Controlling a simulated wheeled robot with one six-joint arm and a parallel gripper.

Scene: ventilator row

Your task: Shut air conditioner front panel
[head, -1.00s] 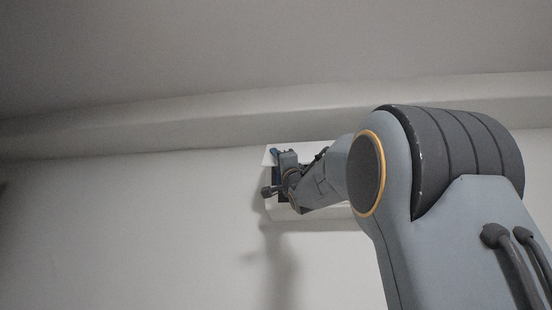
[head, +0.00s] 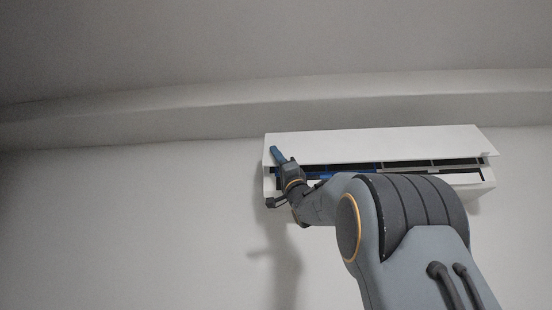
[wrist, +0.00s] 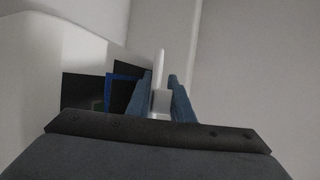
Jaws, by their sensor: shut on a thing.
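The air conditioner is a long white unit high on the wall in the head view. Its front panel (head: 385,144) stands tilted out, leaving a gap with dark filter openings and a blue strip below it. The unit's white body (head: 487,180) shows at the lower right. My gripper (head: 276,153) is at the panel's left end. In the wrist view, my gripper's two blue fingers (wrist: 161,88) are shut on a thin white edge of the panel (wrist: 160,66). Dark openings and a blue frame (wrist: 119,92) lie just left of the fingers.
The ceiling and a ledge (head: 180,110) run above the unit. The wall (head: 120,220) left of it is bare. My arm covers the unit's lower middle in the head view.

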